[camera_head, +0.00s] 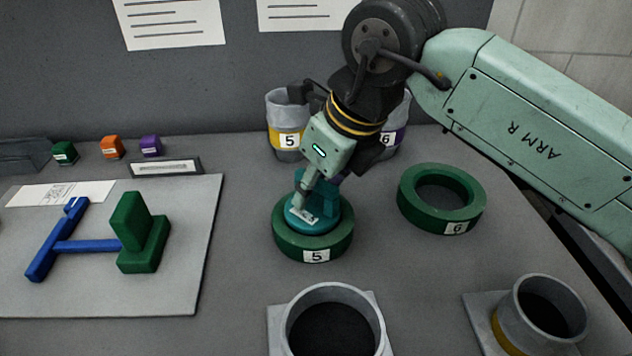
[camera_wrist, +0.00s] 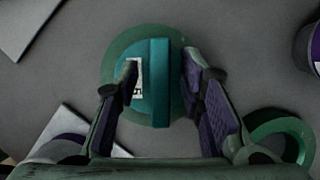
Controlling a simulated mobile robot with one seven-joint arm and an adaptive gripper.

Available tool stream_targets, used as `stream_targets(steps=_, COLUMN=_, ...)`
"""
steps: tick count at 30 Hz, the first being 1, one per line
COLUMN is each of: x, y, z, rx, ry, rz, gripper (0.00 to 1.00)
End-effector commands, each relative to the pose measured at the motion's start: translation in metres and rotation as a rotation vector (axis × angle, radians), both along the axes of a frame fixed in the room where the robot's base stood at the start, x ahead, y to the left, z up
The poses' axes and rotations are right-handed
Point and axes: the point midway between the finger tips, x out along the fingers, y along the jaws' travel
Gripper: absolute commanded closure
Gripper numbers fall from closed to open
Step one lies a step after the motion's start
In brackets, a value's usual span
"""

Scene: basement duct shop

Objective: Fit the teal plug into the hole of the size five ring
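The teal plug (camera_head: 325,203) is a round disc with an upright bar handle and a white label. It sits in the hole of the green size five ring (camera_head: 290,246), its top a little above the rim; how deep it sits I cannot tell. In the wrist view the plug (camera_wrist: 159,85) is inside the ring (camera_wrist: 122,48). My gripper (camera_head: 318,194) is just above the plug. In the wrist view my gripper (camera_wrist: 160,78) is open, one finger on each side of the handle, with gaps between handle and fingers. Part of the ring's far side is hidden.
The size six green ring (camera_head: 416,212) lies to the right. Grey cups labelled 5 (camera_head: 284,108) and 6 (camera_head: 400,112) stand behind. Two grey sockets (camera_head: 303,310), (camera_head: 523,318) stand in front. A pale board (camera_head: 90,298) with blue and green parts lies left.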

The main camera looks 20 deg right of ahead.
Motion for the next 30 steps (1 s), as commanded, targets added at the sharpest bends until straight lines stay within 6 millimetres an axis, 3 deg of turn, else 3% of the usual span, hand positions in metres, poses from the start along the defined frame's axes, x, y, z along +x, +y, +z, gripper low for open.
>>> stream_targets(steps=8, x=-0.001, y=-0.001, z=0.005, rx=-0.001, ry=-0.001, rz=0.000, gripper=0.65)
stream_targets(steps=11, x=-0.005, y=-0.004, z=0.016, rx=-0.001, ry=-0.002, rz=-0.002, gripper=0.65)
stream_targets(steps=21, x=-0.029, y=-0.017, z=0.082, rx=0.000, ry=-0.002, rz=-0.003, gripper=0.65)
stream_targets(steps=30, x=-0.039, y=-0.023, z=0.110, rx=0.000, ry=0.000, rz=0.001, gripper=0.65)
